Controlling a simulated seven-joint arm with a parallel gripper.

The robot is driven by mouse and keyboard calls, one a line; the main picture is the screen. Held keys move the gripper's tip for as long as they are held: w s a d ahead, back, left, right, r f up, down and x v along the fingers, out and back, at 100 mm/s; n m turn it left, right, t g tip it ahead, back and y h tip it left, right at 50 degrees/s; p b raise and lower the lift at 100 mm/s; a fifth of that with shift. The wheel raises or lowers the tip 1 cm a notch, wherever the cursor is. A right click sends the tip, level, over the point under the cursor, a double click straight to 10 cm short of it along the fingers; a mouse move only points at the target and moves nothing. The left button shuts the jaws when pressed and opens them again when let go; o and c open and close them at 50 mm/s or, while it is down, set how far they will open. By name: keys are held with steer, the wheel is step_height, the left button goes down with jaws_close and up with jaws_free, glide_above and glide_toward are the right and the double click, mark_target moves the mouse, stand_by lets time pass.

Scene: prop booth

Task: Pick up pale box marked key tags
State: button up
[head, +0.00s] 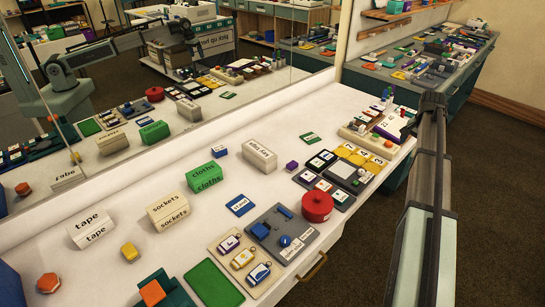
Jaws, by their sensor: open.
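The pale box marked key tags (260,155) stands on the white table, towards the back near the mirror. It is upright and its dark lettering faces front. Nothing touches it. My arm reaches in along the right side of the picture, well to the right of the box. My gripper itself cannot be made out; the arm's far end hides it.
Left of the box stand a green cloths box (205,177), a sockets box (168,211) and a tape box (91,229). A red round pot (317,206) and small trays fill the front right. The mirror (150,100) runs along the back edge.

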steer(key=w+a+r+n, duration=0.1)
steer(key=w+a+n, duration=0.2)
steer(key=a, duration=0.5)
steer(key=w+a+n, duration=0.3)
steer(key=a, duration=0.6)
steer(key=n+y, duration=0.3)
steer(key=n, duration=1.1)
glide_toward(259, 149)
steer(key=shift+y, duration=0.3)
steer(key=x, duration=0.6)
steer(key=shift+w+a+f, duration=0.1)
steer(key=shift+f, duration=0.15)
steer(key=shift+d+x, duration=0.15)
steer(key=shift+x, duration=1.25)
steer(key=shift+d+x, duration=0.15)
steer(key=shift+x, duration=1.25)
steer(key=shift+c, duration=0.2)
steer(key=c, duration=1.2)
